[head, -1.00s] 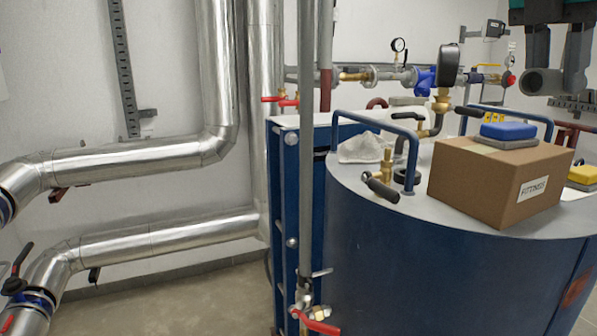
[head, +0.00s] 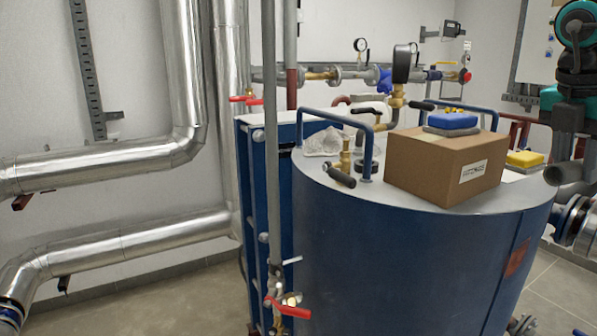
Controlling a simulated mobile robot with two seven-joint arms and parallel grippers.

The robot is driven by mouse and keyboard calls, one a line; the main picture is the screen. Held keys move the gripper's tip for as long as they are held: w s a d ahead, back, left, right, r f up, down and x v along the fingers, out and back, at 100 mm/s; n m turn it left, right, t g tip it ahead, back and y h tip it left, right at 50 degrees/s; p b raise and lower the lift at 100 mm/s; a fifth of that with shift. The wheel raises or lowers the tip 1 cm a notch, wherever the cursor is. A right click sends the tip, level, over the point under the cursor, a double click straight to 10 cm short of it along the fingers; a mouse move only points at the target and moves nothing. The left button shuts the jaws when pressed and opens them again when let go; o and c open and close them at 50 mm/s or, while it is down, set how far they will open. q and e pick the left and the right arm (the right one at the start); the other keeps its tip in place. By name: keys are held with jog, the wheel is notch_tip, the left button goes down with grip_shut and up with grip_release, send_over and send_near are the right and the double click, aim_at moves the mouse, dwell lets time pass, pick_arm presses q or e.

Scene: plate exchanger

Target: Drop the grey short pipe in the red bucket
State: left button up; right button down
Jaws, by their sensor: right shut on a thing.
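My right gripper (head: 574,150) hangs at the right edge, pointing down, to the right of the blue tank and the cardboard box. It is shut on the grey short pipe (head: 563,174), a dark grey tube whose round end faces left. The gripper fingers hide part of the pipe. The pipe is held in the air, close to the camera. I see no red bucket in this view. My left gripper is not in view.
A large blue tank (head: 390,250) with blue handrails fills the middle. Bare floor (head: 560,285) shows at lower right. Silver pipes (head: 100,160) line the left wall.

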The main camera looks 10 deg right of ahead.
jog(key=s+d+f+m, duration=0.1)
jog(key=s+d+f, duration=0.15)
jog(key=f, duration=0.55)
jog(key=s+d+f+m, duration=0.1)
jog(key=s+f, duration=0.2)
jog(key=f, duration=0.4)
jog(key=s+a+f+m+g, duration=0.1)
jog(key=s+a+f, duration=0.1)
jog(key=f, duration=0.4)
jog(key=s+a+f+m, duration=0.1)
jog(key=a+f, duration=0.2)
jog(key=f, duration=0.4)
jog(key=w+a+r+m+g+y, duration=0.1)
jog(key=w+a+r+m, duration=0.1)
jog(key=w+a+m, duration=0.3)
jog(key=w+a+r+m+g+y, duration=0.1)
jog(key=w+a+r+m+y, duration=0.1)
jog(key=a+m, duration=0.55)
jog(key=w+a+r+m+y, duration=0.1)
jog(key=w+a+r+m, duration=0.25)
jog(key=a+m, duration=0.2)
jog(key=a+f+n, duration=0.1)
jog(key=a+f, duration=0.1)
jog(key=a, duration=0.3)
jog(key=w+a+f+n, duration=0.1)
jog(key=a+f+n, duration=0.1)
jog(key=a, duration=0.4)
jog(key=shift+f+g+h, duration=0.3)
jog(key=shift+f, duration=0.5)
